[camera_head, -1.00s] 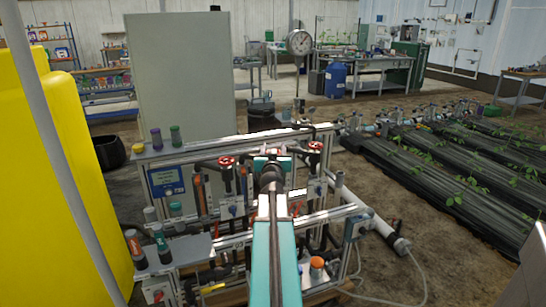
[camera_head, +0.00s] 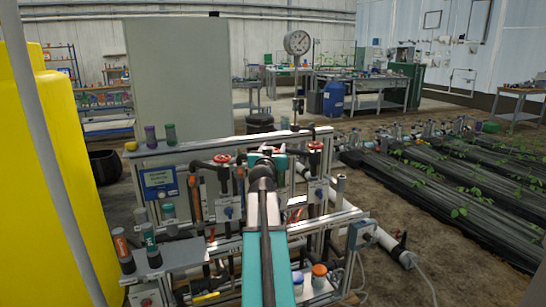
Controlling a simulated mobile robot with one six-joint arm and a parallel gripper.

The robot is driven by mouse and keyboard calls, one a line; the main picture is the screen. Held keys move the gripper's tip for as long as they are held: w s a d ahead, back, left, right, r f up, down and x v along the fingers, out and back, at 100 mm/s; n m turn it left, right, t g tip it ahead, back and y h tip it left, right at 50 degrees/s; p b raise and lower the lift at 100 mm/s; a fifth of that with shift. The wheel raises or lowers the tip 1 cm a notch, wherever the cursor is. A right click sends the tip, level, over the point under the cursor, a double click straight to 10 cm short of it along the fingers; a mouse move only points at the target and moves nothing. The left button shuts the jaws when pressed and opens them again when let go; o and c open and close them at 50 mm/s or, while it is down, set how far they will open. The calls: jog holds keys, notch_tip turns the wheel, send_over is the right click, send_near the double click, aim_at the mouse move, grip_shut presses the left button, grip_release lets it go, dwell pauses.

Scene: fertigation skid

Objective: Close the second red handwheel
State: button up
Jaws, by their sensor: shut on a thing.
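Two red handwheels show on the skid's valve row: a left one (camera_head: 222,158) and a right one (camera_head: 315,146). My gripper (camera_head: 267,158) is at the valve row between them, at the end of my teal and black arm. It is shut on the second red handwheel, in the middle of the row. My wrist hides that wheel and most of the jaws, so the wheel's angle cannot be seen.
The metal skid frame (camera_head: 300,133) carries pipes and a blue-labelled controller (camera_head: 159,182). A yellow tank (camera_head: 65,190) stands close at left. A grey panel (camera_head: 180,85) and a dial gauge (camera_head: 297,42) rise behind. Plant beds (camera_head: 450,190) lie at right.

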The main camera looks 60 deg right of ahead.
jog(key=shift+s+f+m+g+h+b, duration=0.15)
jog(key=shift+f+m+g+b, duration=0.25)
jog(key=shift+b, duration=1.5)
jog(key=shift+w+f+m+g+h+b, duration=0.25)
jog(key=shift+g+b, duration=0.35)
jog(key=shift+b, duration=1.25)
jog(key=shift+s+r+m+g+b, duration=0.2)
jog(key=shift+m+g+b, duration=0.3)
jog(key=shift+b, duration=0.7)
jog(key=shift+s+r+m+g+b, duration=0.1)
jog(key=shift+s+m+g+b, duration=0.2)
jog(key=shift+g+b, duration=0.6)
jog(key=shift+s+d+m+g+h+b, duration=0.15)
jog(key=shift+m+g+b, duration=0.5)
jog(key=shift+b, duration=0.4)
jog(key=shift+s+a+m+g+h+b, duration=0.15)
jog(key=shift+m+g+b, duration=0.35)
jog(key=shift+g+b, duration=0.4)
jog(key=shift+d+b, duration=0.1)
jog(key=shift+b, duration=0.2)
jog(key=shift+s+r+m+g+b, duration=0.1)
jog(key=shift+s+m+g+b, duration=0.1)
jog(key=shift+m+g, duration=0.3)
jog(key=shift+s+r+m+g+b, duration=0.1)
jog(key=shift+m+g+b, duration=0.15)
jog(key=shift+g, duration=0.4)
jog(key=shift+s+m+g, duration=0.1)
jog(key=shift+m+g, duration=0.25)
jog(key=shift+g, duration=0.05)
